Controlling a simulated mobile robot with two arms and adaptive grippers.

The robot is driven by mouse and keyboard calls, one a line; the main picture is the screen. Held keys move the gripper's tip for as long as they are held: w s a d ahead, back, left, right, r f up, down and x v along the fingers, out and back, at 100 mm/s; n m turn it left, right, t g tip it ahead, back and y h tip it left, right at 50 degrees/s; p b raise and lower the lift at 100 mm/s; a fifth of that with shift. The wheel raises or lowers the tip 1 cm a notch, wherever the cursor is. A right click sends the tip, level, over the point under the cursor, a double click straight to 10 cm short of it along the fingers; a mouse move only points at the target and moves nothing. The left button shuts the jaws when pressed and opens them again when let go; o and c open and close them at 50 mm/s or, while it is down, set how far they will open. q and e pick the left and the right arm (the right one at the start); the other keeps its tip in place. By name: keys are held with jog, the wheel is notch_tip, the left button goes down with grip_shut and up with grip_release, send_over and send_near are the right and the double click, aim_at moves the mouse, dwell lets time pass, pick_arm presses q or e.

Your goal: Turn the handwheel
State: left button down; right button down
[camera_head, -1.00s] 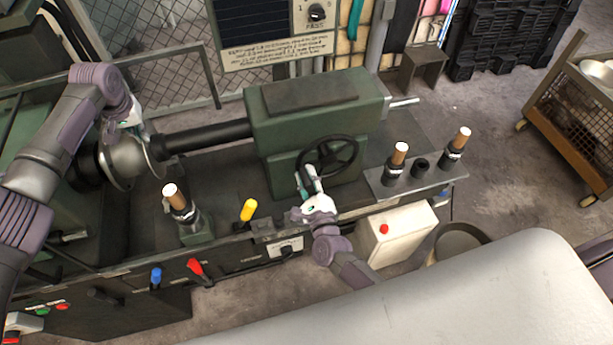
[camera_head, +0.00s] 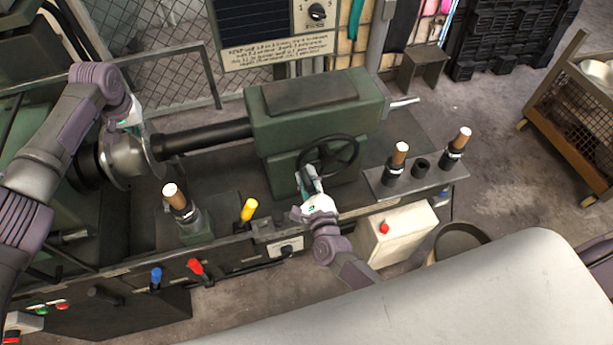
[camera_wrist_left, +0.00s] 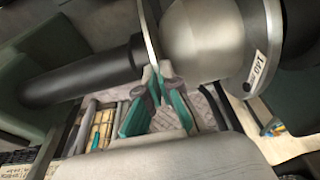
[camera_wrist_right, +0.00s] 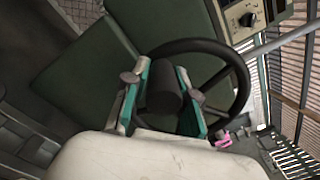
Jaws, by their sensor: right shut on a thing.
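The black spoked handwheel (camera_head: 355,150) sits on the front of a green machine housing (camera_head: 318,115). In the right wrist view its rim (camera_wrist_right: 238,75) curves behind the fingers. My right gripper (camera_head: 309,172) is shut on the wheel's black handle (camera_wrist_right: 163,85), with a teal-edged finger on each side of it. My left gripper (camera_head: 133,118) is beside the rim of a metal bowl (camera_head: 124,165) at the left. In the left wrist view its fingertips (camera_wrist_left: 156,80) are close together at the edge of the round plate (camera_wrist_left: 148,35); whether they touch it is unclear.
A black shaft (camera_head: 205,136) runs from the bowl to the green housing. Wooden-topped posts (camera_head: 399,152) stand on the machine bed, and yellow (camera_head: 249,209) and red (camera_head: 196,267) levers stick out along its front. A wire cart (camera_head: 572,125) stands at the far right.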

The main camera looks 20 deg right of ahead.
jog(key=shift+s+a+f, duration=0.1)
jog(key=shift+s+f, duration=0.05)
jog(key=shift+f, duration=0.25)
jog(key=shift+s+a+f, duration=0.1)
jog(key=shift+f, duration=0.3)
jog(key=c, duration=0.9)
grip_release()
jog(key=shift+w+a+y, duration=0.1)
jog(key=shift+w+y, duration=0.05)
jog(key=shift+y, duration=0.25)
jog(key=shift+d+r, duration=0.2)
jog(key=shift+r, duration=0.15)
